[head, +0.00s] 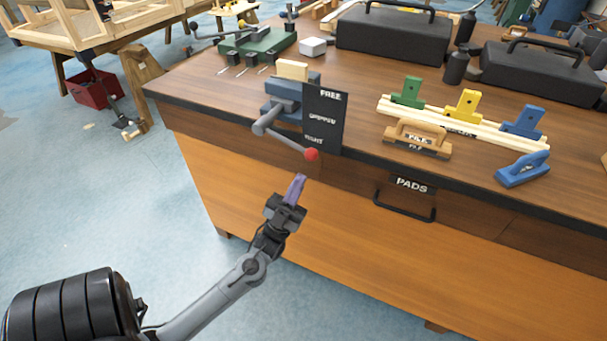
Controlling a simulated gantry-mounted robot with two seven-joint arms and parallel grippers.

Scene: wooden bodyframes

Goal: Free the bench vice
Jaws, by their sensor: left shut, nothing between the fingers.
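The bench vice (284,92) is blue-grey and fixed at the front edge of the wooden workbench. A pale wooden block (293,70) stands in or behind its jaws; I cannot tell which. Its grey handle (284,139) slants down to the right and ends in a red ball (311,154). A black label plate (325,118) beside the vice reads FREE at the top, with a smudged middle word and what looks like TIGHT lower down. My left gripper (297,186) is shut and empty, just below the red ball and apart from it. My right gripper is not in view.
The bench top (215,85) holds black toolboxes (393,35), a green device (258,47), and green, yellow and blue blocks on pale rails (465,120). A drawer marked PADS has a black handle (405,207). The floor at left is mostly open.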

